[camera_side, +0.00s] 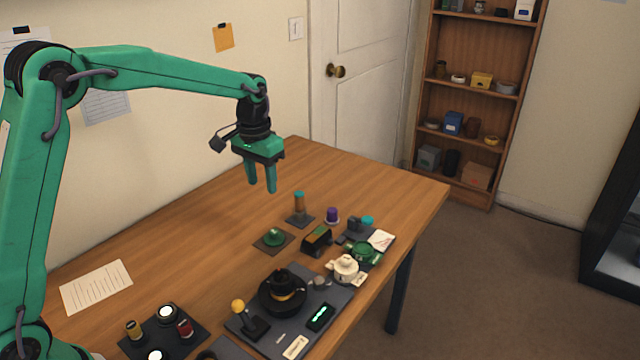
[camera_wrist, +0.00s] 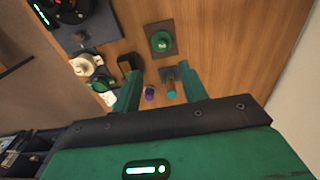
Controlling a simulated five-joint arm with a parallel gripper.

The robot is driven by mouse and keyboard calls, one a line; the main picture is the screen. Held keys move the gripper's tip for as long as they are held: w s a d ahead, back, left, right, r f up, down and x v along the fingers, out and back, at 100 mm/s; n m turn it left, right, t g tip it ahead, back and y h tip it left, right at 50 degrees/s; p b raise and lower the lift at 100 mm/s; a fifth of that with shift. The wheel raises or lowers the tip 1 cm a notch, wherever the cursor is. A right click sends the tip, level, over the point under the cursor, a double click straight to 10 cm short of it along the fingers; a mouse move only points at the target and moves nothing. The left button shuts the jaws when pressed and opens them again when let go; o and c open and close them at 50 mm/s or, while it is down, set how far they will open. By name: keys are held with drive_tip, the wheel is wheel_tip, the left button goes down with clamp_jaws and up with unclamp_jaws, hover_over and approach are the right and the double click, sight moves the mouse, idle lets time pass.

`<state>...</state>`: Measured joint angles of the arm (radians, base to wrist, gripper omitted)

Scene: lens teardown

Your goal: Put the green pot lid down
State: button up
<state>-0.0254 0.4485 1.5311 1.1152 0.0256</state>
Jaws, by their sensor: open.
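The green pot lid (camera_side: 273,237) lies on a small dark brown square mat (camera_side: 258,243) on the table. In the wrist view the lid (camera_wrist: 161,42) is a round green disc on its mat (camera_wrist: 150,28), beyond my fingertips. My gripper (camera_side: 262,187) is open and empty, pointing down in the air above the table, apart from the lid. Its two green fingers also show in the wrist view (camera_wrist: 160,77). A green pot (camera_side: 362,253) stands near the table's right edge, beside a white pot (camera_side: 345,267). I cannot tell whether the green pot is covered.
A teal-topped brown cylinder (camera_side: 299,202), a purple cylinder (camera_side: 332,214) and a dark box (camera_side: 316,239) stand near the lid. A dark board with a black round device (camera_side: 282,293) and a yellow-knobbed lever (camera_side: 238,306) is at the front. The table's back right is clear.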

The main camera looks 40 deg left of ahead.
drive_tip(key=s+r+t, duration=0.1)
drive_tip(key=s+r, duration=0.4)
drive_tip(key=s, duration=0.2)
drive_tip(key=s+r+t, duration=0.2)
drive_tip(key=s+r, duration=0.3)
drive_tip(key=s, duration=0.3)
drive_tip(key=s+d+f+t, duration=0.1)
drive_tip(key=s+f+t, duration=0.1)
drive_tip(key=s, duration=1.1)
drive_tip(key=shift+d+f, duration=0.15)
drive_tip(key=shift+f, duration=0.1)
